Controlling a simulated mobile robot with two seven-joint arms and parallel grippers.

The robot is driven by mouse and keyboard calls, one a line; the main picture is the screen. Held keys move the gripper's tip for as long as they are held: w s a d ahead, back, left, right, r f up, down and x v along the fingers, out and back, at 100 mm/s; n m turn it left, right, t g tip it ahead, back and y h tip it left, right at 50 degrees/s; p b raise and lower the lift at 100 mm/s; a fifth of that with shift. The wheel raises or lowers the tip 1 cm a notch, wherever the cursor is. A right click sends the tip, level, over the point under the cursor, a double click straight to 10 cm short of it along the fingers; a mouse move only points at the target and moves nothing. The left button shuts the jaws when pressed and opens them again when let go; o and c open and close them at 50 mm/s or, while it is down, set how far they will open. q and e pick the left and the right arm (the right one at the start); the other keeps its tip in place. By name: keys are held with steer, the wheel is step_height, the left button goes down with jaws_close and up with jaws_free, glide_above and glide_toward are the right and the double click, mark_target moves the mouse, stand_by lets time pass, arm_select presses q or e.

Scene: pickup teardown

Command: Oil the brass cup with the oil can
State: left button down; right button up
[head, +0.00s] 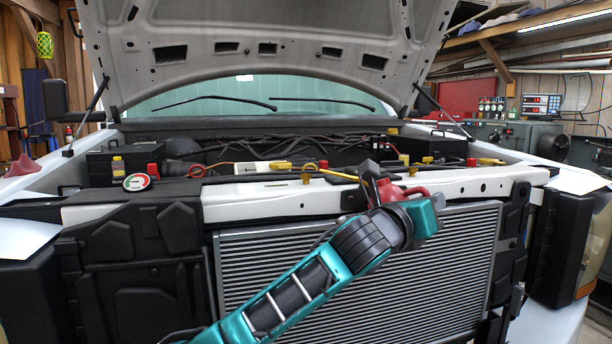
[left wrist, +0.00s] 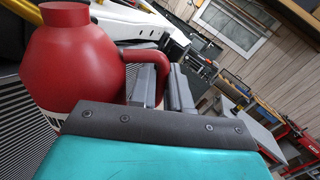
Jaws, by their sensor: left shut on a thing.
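The red oil can (left wrist: 75,60) fills the left of the left wrist view, with a round body, a short neck and a curved handle. My left gripper (left wrist: 164,88) is shut on that handle. In the head view, the can (head: 383,191) is in front of the white crossbar, partly hidden by my left gripper (head: 392,196). Small brass-coloured fittings sit on the crossbar, one left of the gripper (head: 305,177) and one right of it (head: 412,171). I cannot tell which is the brass cup. My right gripper is not in view.
The white crossbar (head: 260,203) runs above the radiator (head: 450,270). The raised hood (head: 270,30) hangs over the bay.

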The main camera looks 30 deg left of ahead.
mark_target(423, 189)
arm_select(q)
steer(key=shift+n, duration=0.8)
steer(key=shift+a+r, duration=0.2)
steer(key=shift+r, duration=0.55)
steer(key=shift+a+r, duration=0.15)
steer(key=shift+r, duration=0.6)
steer(key=shift+a+r, duration=0.2)
steer(key=shift+r, duration=0.55)
steer(key=shift+a+r+n+t+y, duration=0.15)
steer(key=shift+a+r+n, duration=0.15)
steer(key=shift+r, duration=0.25)
steer(key=shift+a+r+n+t+y, duration=0.1)
steer(key=shift+a+r+n, duration=0.2)
steer(key=shift+r, duration=0.25)
steer(key=shift+a+r+n+t+y, duration=0.15)
steer(key=shift+a+r+n, duration=0.15)
steer(key=shift+r, duration=0.25)
stand_by(0.9)
steer(key=shift+w+a+r+n, duration=0.1)
steer(key=shift+a+r+n, duration=0.15)
steer(key=shift+r, duration=0.3)
steer(key=shift+a+r+n, duration=0.1)
steer(key=shift+r+n, duration=0.25)
steer(key=shift+r, duration=0.2)
stand_by(1.3)
